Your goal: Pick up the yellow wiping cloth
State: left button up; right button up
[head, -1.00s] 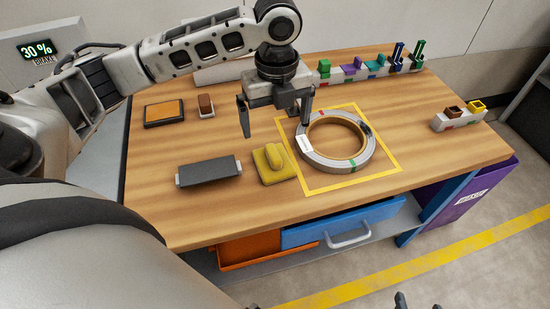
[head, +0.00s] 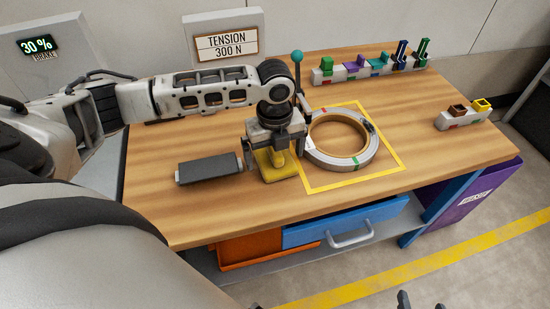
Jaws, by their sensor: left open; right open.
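The yellow wiping cloth (head: 282,173) lies on the wooden table, left of the steel coil, with a raised bulge on top. My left gripper (head: 273,159) is open and lowered over the cloth, one finger on its left side and one on its right. The gripper body hides the upper part of the cloth. I cannot tell whether the fingers touch it. My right gripper (head: 404,302) shows only as dark tips at the bottom edge, away from the table top.
The coil (head: 355,167) lies inside a yellow square, close to the gripper's right finger. A dark grey block (head: 208,169) lies to the left. A rack of coloured pieces (head: 370,70) stands at the back. A blue drawer (head: 300,235) is below the table edge.

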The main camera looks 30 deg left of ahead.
pick_arm(q)
jog(key=c, duration=1.1)
jog(key=shift+o, duration=0.2)
jog(key=shift+r, duration=0.15)
jog(key=shift+r, duration=0.7)
jog(key=s+d+r, duration=0.1)
jog(key=r, duration=0.1)
jog(key=d+r+p, duration=0.1)
jog(key=r, duration=0.1)
jog(key=s+d+r, duration=0.1)
jog(key=r, duration=0.1)
jog(key=shift+s+d+r, duration=0.1)
jog(key=shift+s+r, duration=0.2)
jog(key=s+d+r+p, duration=0.1)
jog(key=s+d+r, duration=0.3)
jog(key=s+d, duration=0.2)
jog(key=shift+s+d+r, duration=0.35)
jog(key=shift+d+r, duration=0.05)
jog(key=shift+d, duration=0.25)
